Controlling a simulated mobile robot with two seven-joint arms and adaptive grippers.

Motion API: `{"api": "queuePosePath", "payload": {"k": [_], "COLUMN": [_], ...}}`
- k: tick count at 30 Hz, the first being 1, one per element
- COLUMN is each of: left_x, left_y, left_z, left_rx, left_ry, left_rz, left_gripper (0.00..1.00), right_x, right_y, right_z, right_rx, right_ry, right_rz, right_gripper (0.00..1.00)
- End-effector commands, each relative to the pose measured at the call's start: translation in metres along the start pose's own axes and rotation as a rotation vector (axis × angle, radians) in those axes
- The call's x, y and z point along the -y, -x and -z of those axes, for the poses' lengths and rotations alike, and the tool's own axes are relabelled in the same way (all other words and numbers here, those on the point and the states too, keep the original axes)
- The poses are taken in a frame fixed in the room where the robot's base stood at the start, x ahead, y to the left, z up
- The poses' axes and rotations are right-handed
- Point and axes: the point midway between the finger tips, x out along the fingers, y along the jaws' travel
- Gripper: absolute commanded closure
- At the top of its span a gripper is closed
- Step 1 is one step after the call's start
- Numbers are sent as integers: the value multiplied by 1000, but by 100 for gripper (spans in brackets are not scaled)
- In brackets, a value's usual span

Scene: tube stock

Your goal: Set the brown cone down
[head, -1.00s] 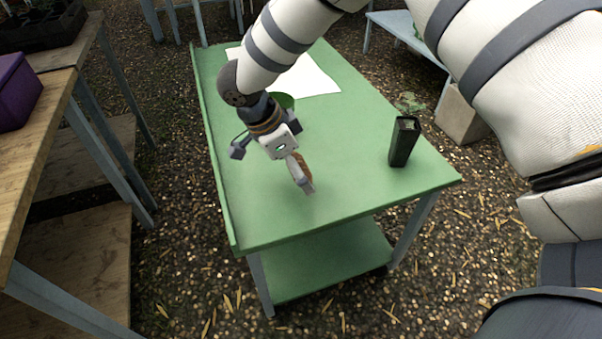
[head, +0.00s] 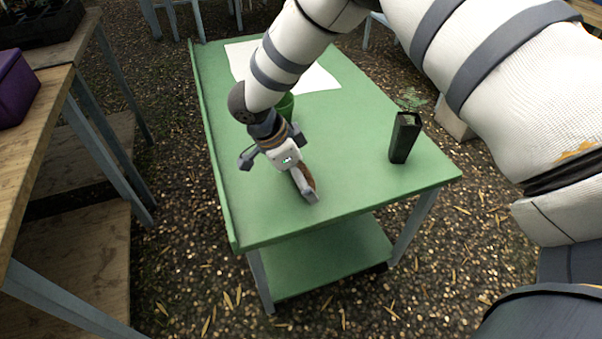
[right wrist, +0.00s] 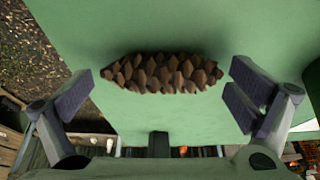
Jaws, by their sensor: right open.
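The brown cone (right wrist: 160,73) lies crosswise between the spread fingers of my right gripper (right wrist: 160,94) in the right wrist view, with a gap on each side. It appears to rest on the green table top (right wrist: 190,25). In the head view the right gripper (head: 278,180) is low over the near left part of the table (head: 350,185), its fingers wide apart. Only a brown part of the cone (head: 308,178) shows there beside one finger; the rest is hidden. My left gripper is not in view.
A green pot (head: 287,105) is partly hidden behind my right arm. A white sheet (head: 318,79) lies at the back. The table's front middle is clear.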

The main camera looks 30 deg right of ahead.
Motion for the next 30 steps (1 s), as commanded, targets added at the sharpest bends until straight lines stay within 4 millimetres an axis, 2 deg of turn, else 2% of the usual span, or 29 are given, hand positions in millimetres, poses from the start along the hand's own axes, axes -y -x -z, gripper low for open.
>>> {"api": "queuePosePath", "payload": {"k": [4, 12, 15, 20, 30], "left_x": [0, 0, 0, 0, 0], "left_y": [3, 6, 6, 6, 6], "left_z": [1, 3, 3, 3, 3], "left_rx": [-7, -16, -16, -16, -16], "left_ry": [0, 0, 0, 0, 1], "left_rz": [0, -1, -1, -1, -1], "left_gripper": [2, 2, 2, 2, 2], "right_x": [1, 1, 1, 0, 0], "right_y": [19, 92, 110, 123, 124], "right_z": [1, 1, 1, 1, 1], "right_rx": [4, 3, 2, 0, 0], "right_ry": [-2, -2, -1, 0, 0], "right_rz": [4, 4, 3, 0, 0], "right_gripper": [0, 0, 0, 0, 0]}}
